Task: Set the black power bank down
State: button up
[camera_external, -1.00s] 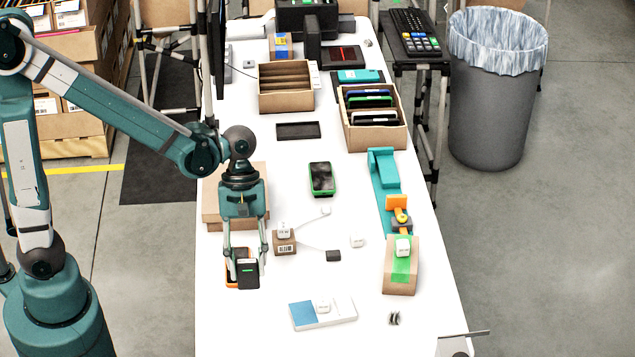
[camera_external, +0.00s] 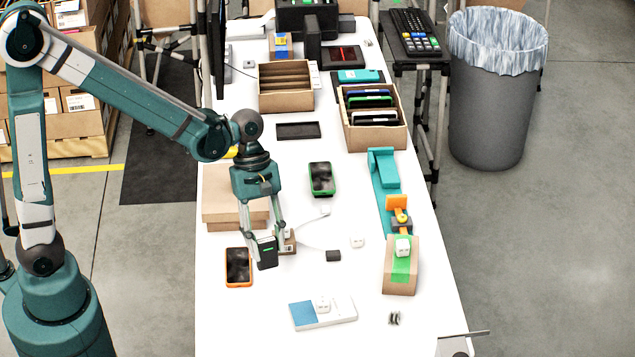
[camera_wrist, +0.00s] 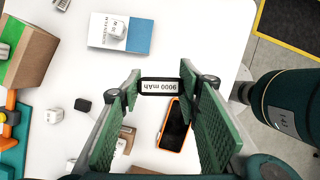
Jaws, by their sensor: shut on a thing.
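My gripper (camera_external: 267,243) is shut on the black power bank (camera_external: 267,254), which hangs upright between the fingers with a small green mark on its face. In the wrist view the power bank (camera_wrist: 160,87) shows its end with a "9000 mAh" label, between the green finger pads of my gripper (camera_wrist: 160,88). It appears to be above the white table (camera_external: 240,320), beside a small brown box with a white adapter; how high it is I cannot tell.
An orange-framed phone (camera_external: 238,267) lies just left of the power bank. A flat carton (camera_external: 225,211) is behind. A green-framed phone (camera_external: 321,179) and a black tray (camera_external: 298,130) lie farther back. A blue-and-white box (camera_external: 322,313) lies in front right. The table's front left is clear.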

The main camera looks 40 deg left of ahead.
jog(key=w+a+n+t+p, duration=0.1)
jog(key=w+a+n, duration=0.15)
jog(key=w, duration=0.45)
jog(key=w+a+n+t+p, duration=0.1)
jog(key=w+a+n, duration=0.15)
jog(key=w, duration=0.45)
jog(key=w+a+n+t+y+p, duration=0.2)
jog(key=w+a+n, duration=1.2)
jog(key=w+a, duration=1.3)
jog(key=w+t+p, duration=0.1)
jog(key=w+t, duration=0.1)
jog(key=w, duration=0.2)
jog(key=shift+w+a+p, duration=0.25)
jog(key=shift+a+p, duration=0.15)
notch_tip(320, 180, down, 6)
jog(key=shift+f, duration=0.2)
jog(key=shift+f, duration=1.8)
jog(key=shift+f+b, duration=0.2)
jog(key=shift+b, duration=0.1)
